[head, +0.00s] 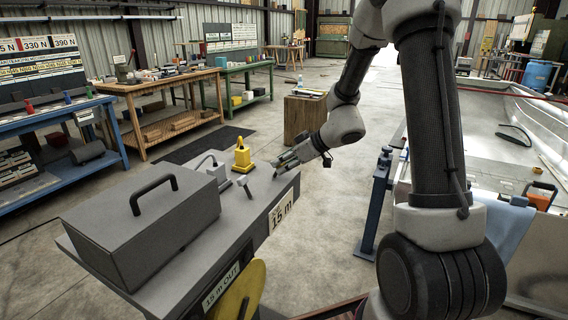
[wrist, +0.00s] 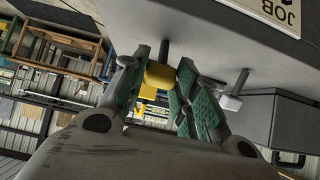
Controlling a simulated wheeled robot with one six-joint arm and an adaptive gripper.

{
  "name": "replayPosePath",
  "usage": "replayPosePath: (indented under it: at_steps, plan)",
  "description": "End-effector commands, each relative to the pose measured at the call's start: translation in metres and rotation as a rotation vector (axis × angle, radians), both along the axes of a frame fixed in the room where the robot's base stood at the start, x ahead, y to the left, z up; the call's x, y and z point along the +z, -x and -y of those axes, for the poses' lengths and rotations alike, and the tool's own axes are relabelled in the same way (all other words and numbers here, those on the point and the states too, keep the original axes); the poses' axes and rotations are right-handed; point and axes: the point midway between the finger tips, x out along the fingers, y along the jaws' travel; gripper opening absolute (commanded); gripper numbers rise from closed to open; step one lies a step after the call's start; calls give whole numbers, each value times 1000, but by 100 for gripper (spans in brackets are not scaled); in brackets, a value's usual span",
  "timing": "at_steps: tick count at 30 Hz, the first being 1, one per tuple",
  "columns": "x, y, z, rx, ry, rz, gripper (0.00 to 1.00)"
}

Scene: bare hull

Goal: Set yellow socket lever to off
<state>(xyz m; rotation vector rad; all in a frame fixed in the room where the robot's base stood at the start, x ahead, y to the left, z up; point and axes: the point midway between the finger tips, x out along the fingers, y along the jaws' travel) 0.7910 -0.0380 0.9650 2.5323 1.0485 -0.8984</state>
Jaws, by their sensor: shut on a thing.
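The yellow socket (head: 242,160) stands upright on the grey bench top, near its far edge. The yellow socket lever, a yellow block (wrist: 160,76) on a dark stem, sits between the green-padded fingers in the wrist view. My gripper (head: 277,163) reaches in from the right, low over the bench, just right of the yellow socket. The wrist view also shows my gripper (wrist: 160,88), shut on the yellow lever's block. In the head view the fingers hide this lever, and I cannot tell its setting.
A grey lever (head: 246,184) stands nearer on the bench; it also shows right of the fingers in the wrist view (wrist: 229,102). A large grey handled box (head: 145,225) fills the bench's near left. A wooden block (head: 303,117) stands on the floor behind.

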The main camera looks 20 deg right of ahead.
Motion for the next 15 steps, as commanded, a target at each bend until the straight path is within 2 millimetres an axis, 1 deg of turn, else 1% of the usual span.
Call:
replayPosePath:
  at_steps: [1,4,5,15]
  plan:
    - [-1,0,1,-2,1,-3,32]
    - [-1,0,1,-1,2,-2,50]
    - [-1,0,1,-1,2,-3,52]
    - [1,2,2,0,1,-1,52]
